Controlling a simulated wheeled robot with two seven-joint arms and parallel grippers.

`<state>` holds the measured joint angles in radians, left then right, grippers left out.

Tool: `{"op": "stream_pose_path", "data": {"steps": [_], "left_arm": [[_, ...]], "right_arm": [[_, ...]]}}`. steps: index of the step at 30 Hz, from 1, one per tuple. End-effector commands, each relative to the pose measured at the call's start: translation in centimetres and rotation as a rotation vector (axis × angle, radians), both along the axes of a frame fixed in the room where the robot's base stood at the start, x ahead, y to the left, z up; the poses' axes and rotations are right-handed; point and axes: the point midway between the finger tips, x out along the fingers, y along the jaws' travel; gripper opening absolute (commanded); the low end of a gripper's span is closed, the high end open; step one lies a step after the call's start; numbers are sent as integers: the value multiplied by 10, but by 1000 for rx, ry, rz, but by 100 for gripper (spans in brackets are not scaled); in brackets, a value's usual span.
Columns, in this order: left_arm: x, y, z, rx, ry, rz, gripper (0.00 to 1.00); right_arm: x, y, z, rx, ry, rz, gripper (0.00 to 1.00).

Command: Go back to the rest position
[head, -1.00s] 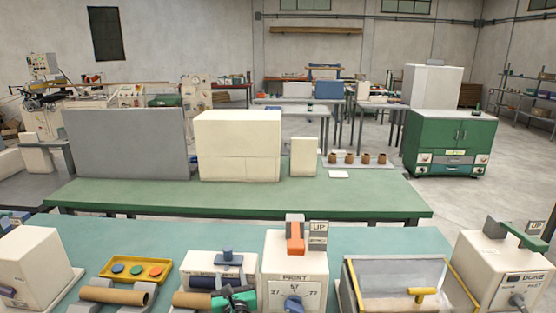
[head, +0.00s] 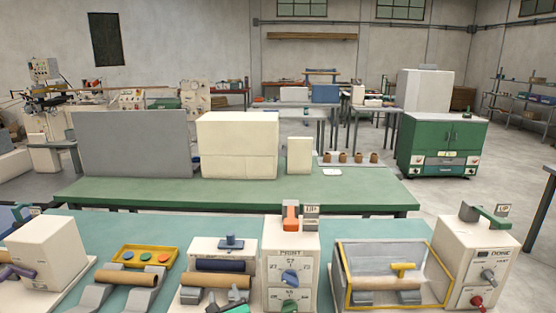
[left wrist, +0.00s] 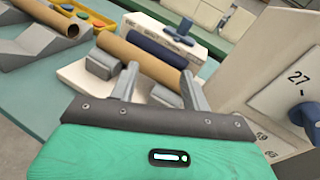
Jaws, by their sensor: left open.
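My left gripper (head: 236,308) shows only as a green and dark piece at the bottom edge of the head view. In the left wrist view its two grey fingers (left wrist: 160,70) stand apart with nothing held between them. A brown cardboard tube (head: 215,282) lies on grey supports in front of a dark blue roll (head: 220,265). The tube (left wrist: 140,58) lies just past the fingers in the left wrist view; I cannot tell whether they touch it. My right gripper is not in view.
A white cabinet with dials (head: 290,266) stands right of the tube station. A second tube (head: 127,278) and a yellow button tray (head: 145,257) are on the left. A yellow-edged clear guard (head: 385,268) and a white machine (head: 478,262) stand on the right. A green table (head: 330,196) stands behind.

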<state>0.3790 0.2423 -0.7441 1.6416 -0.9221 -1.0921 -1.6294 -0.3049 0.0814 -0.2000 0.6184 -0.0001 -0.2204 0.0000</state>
Motion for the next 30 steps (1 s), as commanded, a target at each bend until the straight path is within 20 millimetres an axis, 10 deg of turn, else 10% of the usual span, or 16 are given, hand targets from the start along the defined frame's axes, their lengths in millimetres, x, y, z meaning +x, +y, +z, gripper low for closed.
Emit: {"op": "stream_pose_path", "data": {"steps": [13,30], "left_arm": [[-88,26,-61,-685,105,223,48],[-316,74,-116,-1859,104,1152,48]], "right_arm": [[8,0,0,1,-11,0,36],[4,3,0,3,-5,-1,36]]}}
